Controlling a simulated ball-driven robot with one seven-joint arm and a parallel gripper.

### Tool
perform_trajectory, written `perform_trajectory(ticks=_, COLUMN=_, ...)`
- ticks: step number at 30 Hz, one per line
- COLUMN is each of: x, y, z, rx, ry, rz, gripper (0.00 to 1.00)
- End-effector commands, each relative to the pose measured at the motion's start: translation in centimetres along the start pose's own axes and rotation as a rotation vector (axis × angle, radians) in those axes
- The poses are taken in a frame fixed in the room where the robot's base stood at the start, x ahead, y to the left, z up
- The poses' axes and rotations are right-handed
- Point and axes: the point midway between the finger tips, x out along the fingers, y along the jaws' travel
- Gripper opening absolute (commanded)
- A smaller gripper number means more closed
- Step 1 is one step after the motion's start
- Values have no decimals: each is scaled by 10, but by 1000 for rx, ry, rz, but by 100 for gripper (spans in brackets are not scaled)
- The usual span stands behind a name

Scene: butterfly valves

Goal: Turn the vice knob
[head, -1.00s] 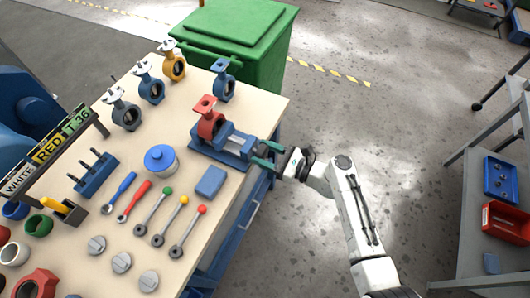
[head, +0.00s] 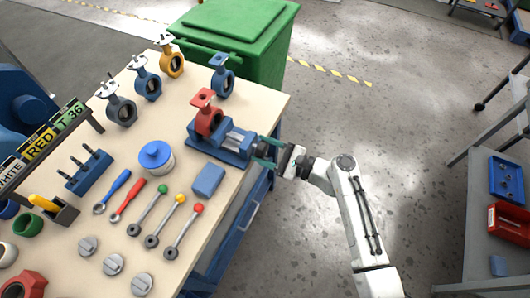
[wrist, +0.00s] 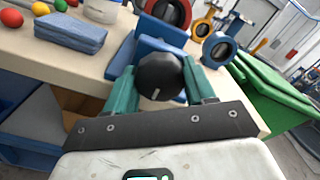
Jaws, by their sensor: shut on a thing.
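The vice (head: 222,143) is blue and sits at the right edge of the workbench, with a red butterfly valve (head: 207,113) standing in it. Its round black knob (wrist: 160,77) faces my wrist camera and carries a white mark pointing down. My gripper (head: 270,150) reaches the knob from the right, over the bench edge. In the wrist view its two green fingers (wrist: 160,84) lie on either side of the knob and are shut on it. In the head view the knob is mostly hidden by the fingers.
A blue block (head: 208,180) lies beside the vice. Several spanners, a blue-lidded jar (head: 156,157) and more valves (head: 172,64) stand on the workbench (head: 262,100). A green bin (head: 240,30) stands behind the bench.

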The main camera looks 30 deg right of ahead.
Motion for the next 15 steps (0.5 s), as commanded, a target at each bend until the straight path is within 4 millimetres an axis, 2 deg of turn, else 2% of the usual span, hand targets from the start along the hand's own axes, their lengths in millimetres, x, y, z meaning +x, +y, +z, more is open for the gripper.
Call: perform_trajectory(ticks=15, x=0, y=4, z=-4, rx=-494, ry=0, rz=1, gripper=24)
